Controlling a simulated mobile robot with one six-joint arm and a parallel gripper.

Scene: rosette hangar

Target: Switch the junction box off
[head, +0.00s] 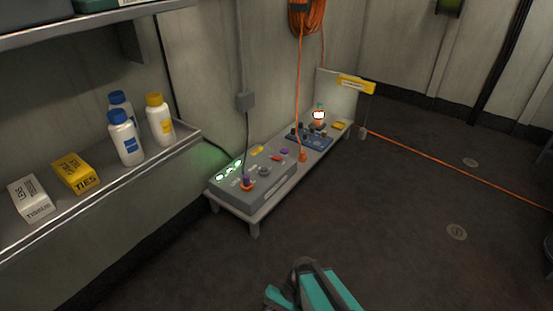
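A grey box with a sloped top (262,183) stands on the near end of a low bench by the wall. Its top has a row of lit green lamps (229,170), a round grey knob (264,170) and small red, yellow and purple parts. No label shows which is the junction box. A teal and dark grey part of my arm shows at the bottom edge, well short of the bench; my gripper's fingers do not show.
The low bench (255,218) also holds a blue board (309,138) and a small lit device (319,116). An orange cable (450,178) runs right from a yellow-topped post. A shelf (100,189) with bottles and cartons juts out left. The middle floor is clear.

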